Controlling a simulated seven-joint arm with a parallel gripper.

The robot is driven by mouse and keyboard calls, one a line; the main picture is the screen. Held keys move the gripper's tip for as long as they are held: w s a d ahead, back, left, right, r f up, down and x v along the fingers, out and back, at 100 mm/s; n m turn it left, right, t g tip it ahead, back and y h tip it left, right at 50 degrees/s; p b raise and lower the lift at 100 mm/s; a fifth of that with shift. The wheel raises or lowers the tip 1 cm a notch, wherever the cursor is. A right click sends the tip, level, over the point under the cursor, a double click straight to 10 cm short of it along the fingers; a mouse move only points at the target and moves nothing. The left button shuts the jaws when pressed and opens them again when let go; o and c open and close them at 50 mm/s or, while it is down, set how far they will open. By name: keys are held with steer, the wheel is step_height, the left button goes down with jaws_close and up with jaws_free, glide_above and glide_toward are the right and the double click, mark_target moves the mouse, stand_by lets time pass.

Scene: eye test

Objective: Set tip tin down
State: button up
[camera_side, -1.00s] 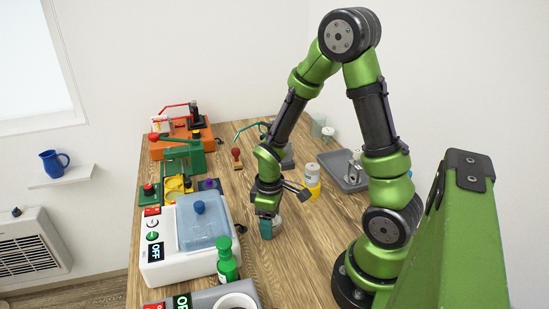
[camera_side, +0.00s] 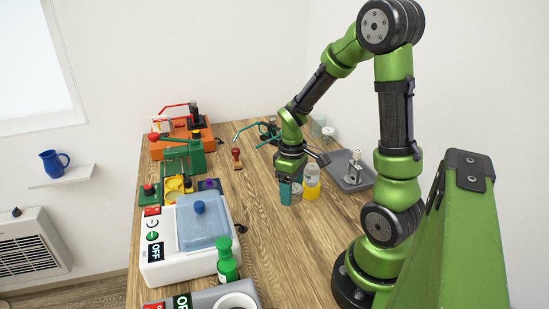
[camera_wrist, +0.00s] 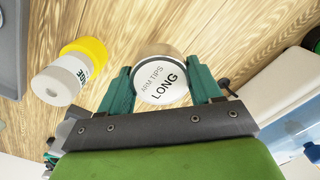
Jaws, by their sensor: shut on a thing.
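My gripper (camera_side: 291,193) is shut on the tip tin, seen between its two teal fingers in the wrist view (camera_wrist: 160,88). The tin (camera_wrist: 163,82) is round with a white top that reads "ARM TIPS LONG". In the side view its body (camera_side: 297,192) is mostly hidden behind the fingers. It is low over the wooden table (camera_side: 262,245); I cannot tell whether it touches the wood.
A white and yellow bottle (camera_side: 312,182) stands close beside my gripper, to its right. A grey tray (camera_side: 362,183) with a metal piece lies further right. A white machine (camera_side: 180,265) with a blue lid and a green bottle (camera_side: 227,262) stand at left front.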

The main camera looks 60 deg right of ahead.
glide_above(263, 182)
step_height(263, 182, down, 2)
steer(key=shift+f, duration=1.9)
steer(key=shift+s+f, duration=0.1)
steer(key=shift+f, duration=0.05)
steer(key=o, duration=1.1)
steer(key=shift+c, duration=0.2)
